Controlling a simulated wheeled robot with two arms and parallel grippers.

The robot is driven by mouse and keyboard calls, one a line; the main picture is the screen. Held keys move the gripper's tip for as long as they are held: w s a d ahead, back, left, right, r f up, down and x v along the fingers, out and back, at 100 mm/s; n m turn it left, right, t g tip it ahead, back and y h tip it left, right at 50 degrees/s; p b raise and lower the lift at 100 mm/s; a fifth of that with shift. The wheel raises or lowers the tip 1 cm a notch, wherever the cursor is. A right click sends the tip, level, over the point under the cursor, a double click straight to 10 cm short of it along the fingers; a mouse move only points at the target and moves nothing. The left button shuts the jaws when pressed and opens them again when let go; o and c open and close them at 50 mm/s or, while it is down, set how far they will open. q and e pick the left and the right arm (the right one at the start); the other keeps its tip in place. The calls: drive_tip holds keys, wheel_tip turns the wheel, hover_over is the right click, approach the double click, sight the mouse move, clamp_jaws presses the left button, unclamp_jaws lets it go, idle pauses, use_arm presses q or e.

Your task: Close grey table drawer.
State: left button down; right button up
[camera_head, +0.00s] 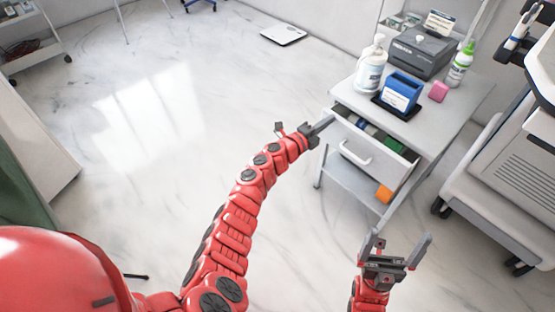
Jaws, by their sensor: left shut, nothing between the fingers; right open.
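The grey table (460,103) stands at the right of the head view. Its drawer (372,166) is pulled out toward the left, with a pale handle (355,153) on its front. Several small items show inside, one of them green. My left gripper (323,126) is shut and empty near the drawer's upper left corner; I cannot tell whether it touches the drawer. My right gripper (400,248) is open and empty, in front of the table and below the drawer in the picture.
On the tabletop are a pump bottle (370,68), a blue box (401,92), a pink block (438,91), a grey device (420,52) and a spray bottle (461,64). An orange item (384,194) lies on the lower shelf. A white cart (500,170) stands at right.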

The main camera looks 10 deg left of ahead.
use_arm(q)
drive_tip(key=b+x, duration=0.1)
drive_tip(key=x, duration=0.2)
idle(0.5)
